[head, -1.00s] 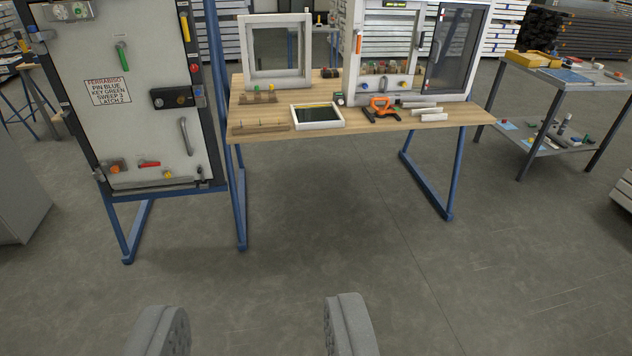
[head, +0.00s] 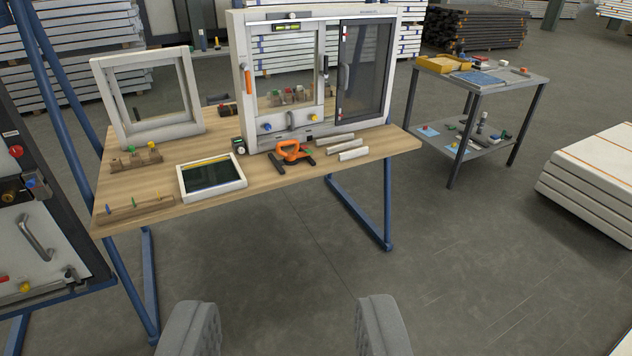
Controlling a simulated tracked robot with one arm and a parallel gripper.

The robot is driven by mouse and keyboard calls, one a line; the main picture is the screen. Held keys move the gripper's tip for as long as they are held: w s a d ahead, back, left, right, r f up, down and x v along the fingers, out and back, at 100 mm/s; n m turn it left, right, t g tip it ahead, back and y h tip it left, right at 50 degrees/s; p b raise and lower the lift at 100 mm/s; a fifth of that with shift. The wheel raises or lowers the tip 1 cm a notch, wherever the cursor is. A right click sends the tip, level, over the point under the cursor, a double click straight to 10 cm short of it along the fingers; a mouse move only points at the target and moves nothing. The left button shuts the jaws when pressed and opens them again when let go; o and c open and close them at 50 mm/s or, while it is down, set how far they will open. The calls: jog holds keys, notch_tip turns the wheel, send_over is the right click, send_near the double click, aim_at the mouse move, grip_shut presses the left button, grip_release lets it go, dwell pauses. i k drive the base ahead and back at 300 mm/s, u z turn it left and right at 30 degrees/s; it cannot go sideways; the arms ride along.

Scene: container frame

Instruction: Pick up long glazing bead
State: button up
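Several pale glazing beads lie side by side at the right end of the wooden bench (head: 250,178), in front of the large window frame. The rearmost bead (head: 333,138) looks the longest, though it is small in view. A middle bead (head: 345,146) and a shorter front bead (head: 354,155) lie nearer the bench edge. My gripper (head: 287,318) shows its two grey fingers wide apart at the bottom of the picture. It is open and empty, over the floor in front of the bench and well short of the beads.
An orange-handled tool (head: 291,152) lies just left of the beads. A small framed pane (head: 212,175) lies further left. The window frame (head: 244,70) stands behind them. A grey trolley (head: 480,78) stands to the right. The floor before the bench is clear.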

aim_at(346, 137)
jog(key=z, duration=0.1)
jog(key=i, duration=1.4)
jog(key=z, duration=0.1)
